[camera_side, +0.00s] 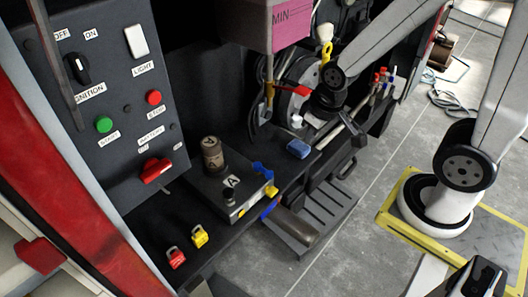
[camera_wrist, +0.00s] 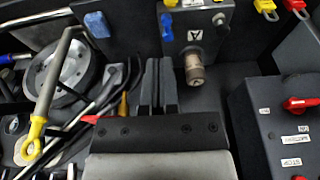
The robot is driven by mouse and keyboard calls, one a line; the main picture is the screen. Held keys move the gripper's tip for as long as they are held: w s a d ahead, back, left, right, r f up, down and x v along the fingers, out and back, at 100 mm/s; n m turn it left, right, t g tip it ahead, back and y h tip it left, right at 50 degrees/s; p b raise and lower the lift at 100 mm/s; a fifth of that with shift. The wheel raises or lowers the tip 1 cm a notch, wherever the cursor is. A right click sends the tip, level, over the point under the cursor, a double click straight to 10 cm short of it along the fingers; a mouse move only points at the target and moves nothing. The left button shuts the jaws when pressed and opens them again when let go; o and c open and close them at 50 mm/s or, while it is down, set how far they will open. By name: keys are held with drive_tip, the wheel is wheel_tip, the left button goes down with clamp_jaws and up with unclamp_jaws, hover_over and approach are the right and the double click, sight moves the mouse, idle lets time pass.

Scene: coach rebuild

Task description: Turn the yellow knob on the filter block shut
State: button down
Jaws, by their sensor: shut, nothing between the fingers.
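The filter block (camera_side: 213,188) is a dark grey box on the black ledge in the side view. It bears a white label A and a brown cylinder (camera_side: 212,155) on its far side. The yellow knob (camera_side: 271,190) is on its right side, near a blue knob (camera_side: 262,169). In the wrist view, the yellow knob (camera_wrist: 171,3) is cut off by the top edge, above the blue knob (camera_wrist: 167,27). My gripper (camera_wrist: 158,62) is shut and empty, apart from the knob and left of the brown cylinder. Its fingers are hard to make out in the side view.
A control panel (camera_side: 110,140) stands left, with switches and a red knob (camera_side: 155,170). Red (camera_side: 175,258) and yellow (camera_side: 200,236) padlocks hang at the ledge's front. A blue sponge (camera_side: 298,148), a wheel (camera_wrist: 62,75), hoses and a yellow-ended tool (camera_wrist: 35,135) crowd the other side.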

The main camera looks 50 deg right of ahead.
drive_tip(key=c, duration=0.7)
unclamp_jaws()
drive_tip(key=o, duration=0.3)
drive_tip(key=shift+w+f, duration=0.15)
drive_tip(key=shift+o, duration=1)
drive_tip(key=shift+w+a+f, duration=0.1)
drive_tip(key=shift+w+f, duration=0.1)
drive_tip(key=shift+f, duration=0.05)
drive_tip(key=w+a+f+t, duration=0.1)
drive_tip(key=w+f+t, duration=0.2)
drive_tip(key=f, duration=0.4)
drive_tip(key=w+a+f+t, duration=0.1)
drive_tip(key=w+f+t, duration=0.1)
drive_tip(key=w+f, duration=0.35)
drive_tip(key=s+f+t, duration=0.6)
drive_tip(key=s+f, duration=0.3)
drive_tip(key=shift+s, duration=0.25)
